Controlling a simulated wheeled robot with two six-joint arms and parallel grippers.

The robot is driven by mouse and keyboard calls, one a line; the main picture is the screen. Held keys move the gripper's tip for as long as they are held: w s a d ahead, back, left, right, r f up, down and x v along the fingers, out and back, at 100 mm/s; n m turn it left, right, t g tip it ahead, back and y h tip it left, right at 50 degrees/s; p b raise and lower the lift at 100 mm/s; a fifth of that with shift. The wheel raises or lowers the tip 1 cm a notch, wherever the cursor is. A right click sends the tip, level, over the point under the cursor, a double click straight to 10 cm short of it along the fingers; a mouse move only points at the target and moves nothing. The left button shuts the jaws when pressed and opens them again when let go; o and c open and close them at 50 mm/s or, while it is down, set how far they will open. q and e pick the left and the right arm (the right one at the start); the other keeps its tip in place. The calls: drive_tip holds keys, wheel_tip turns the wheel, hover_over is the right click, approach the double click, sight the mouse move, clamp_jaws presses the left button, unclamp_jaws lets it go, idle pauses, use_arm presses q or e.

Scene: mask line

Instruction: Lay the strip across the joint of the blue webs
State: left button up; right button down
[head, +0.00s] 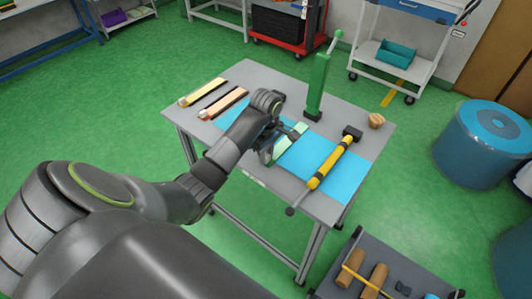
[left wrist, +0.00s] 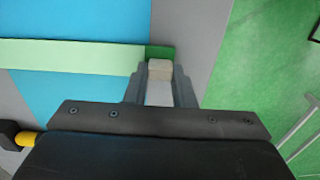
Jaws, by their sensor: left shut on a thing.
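In the head view, blue web (head: 318,163) lies flat on the grey table right of my left gripper (head: 272,150), and more blue web (head: 229,117) shows left of it. A pale green strip (head: 291,141) runs across the blue; it also shows in the left wrist view (left wrist: 70,57), with a darker green end (left wrist: 160,52). My left gripper is shut on a beige tab (left wrist: 160,70) at that end. The joint cannot be made out; the strip and arm cover the middle. Whether the strip touches the web cannot be told. My right gripper is out of view.
A yellow-handled tool with a black head (head: 330,165) lies on the right part of the web. A green post with a lever (head: 317,88) stands at the back. A yellow strip (head: 203,91), a pink strip (head: 224,103) and a tan knob (head: 376,120) are also on the table (head: 255,75).

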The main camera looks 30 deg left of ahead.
use_arm(q)
drive_tip(key=shift+f, duration=0.1)
drive_tip(key=o, duration=1)
drive_tip(key=shift+o, duration=0.2)
drive_tip(key=shift+r, duration=0.45)
wheel_tip(320, 180, up, 3)
wheel_tip(320, 180, up, 14)
drive_tip(key=p, duration=1.3)
drive_tip(key=shift+f, duration=0.2)
